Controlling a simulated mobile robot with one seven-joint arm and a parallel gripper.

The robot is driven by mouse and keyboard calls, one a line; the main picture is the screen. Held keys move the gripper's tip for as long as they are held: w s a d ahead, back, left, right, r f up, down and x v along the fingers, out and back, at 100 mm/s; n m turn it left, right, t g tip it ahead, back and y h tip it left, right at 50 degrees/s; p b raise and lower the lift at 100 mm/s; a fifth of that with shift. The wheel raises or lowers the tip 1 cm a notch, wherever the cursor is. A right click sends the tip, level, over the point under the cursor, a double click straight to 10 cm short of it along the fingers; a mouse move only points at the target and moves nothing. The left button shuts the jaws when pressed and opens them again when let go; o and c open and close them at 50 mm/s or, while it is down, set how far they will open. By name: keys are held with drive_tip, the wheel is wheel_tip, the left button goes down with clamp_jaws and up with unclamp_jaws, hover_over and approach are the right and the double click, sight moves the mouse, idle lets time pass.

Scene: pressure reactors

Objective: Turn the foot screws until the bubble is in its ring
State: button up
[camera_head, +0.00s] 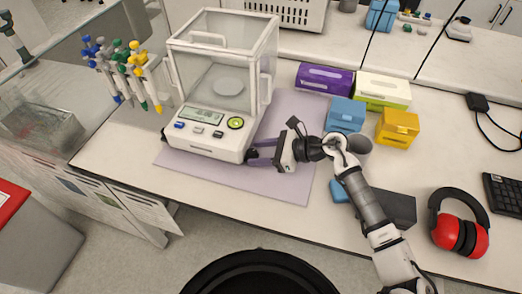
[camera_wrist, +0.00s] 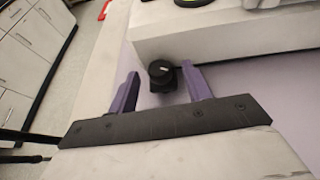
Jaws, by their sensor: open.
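The white analytical balance (camera_head: 210,144) with a glass draft shield stands on the purple mat. A round yellow-green bubble level (camera_head: 235,123) sits on its front panel, right of the display; the bubble's place in its ring is too small to tell. My gripper (camera_head: 256,152) is at the balance's front right corner with purple fingers apart. In the wrist view a black foot screw knob (camera_wrist: 160,72) at the lower edge of the balance (camera_wrist: 220,38) lies between the open fingers of my gripper (camera_wrist: 160,70). Contact with the knob cannot be told. Other foot screws are hidden.
The purple mat (camera_head: 290,190) has free room in front. A rack of pipettes (camera_head: 125,70) stands left. Purple (camera_head: 324,79) and green-white boxes (camera_head: 383,91), a blue box (camera_head: 345,114) and a yellow box (camera_head: 397,128) stand right. Red earmuffs (camera_head: 460,222) lie near my arm.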

drive_tip(key=shift+c, duration=0.3)
drive_tip(key=c, duration=0.9)
drive_tip(key=shift+s+t, duration=0.1)
drive_tip(key=shift+t, duration=0.2)
drive_tip(key=m+t, duration=0.1)
drive_tip(key=m+t+h, duration=0.1)
drive_tip(key=shift+s+m, duration=0.3)
drive_tip(key=shift+m, duration=0.1)
drive_tip(key=shift+s+a+m+t+h, duration=0.15)
drive_tip(key=shift+m+t+h, duration=0.3)
drive_tip(key=shift+m+t, duration=0.3)
drive_tip(key=shift+s+a+m+t+h, duration=0.1)
drive_tip(key=shift+m+t+h, duration=0.4)
drive_tip(key=shift+t, duration=0.35)
drive_tip(key=shift+r+m, duration=0.1)
drive_tip(key=shift+m, duration=0.25)
drive_tip(key=o, duration=1)
drive_tip(key=shift+c, duration=0.2)
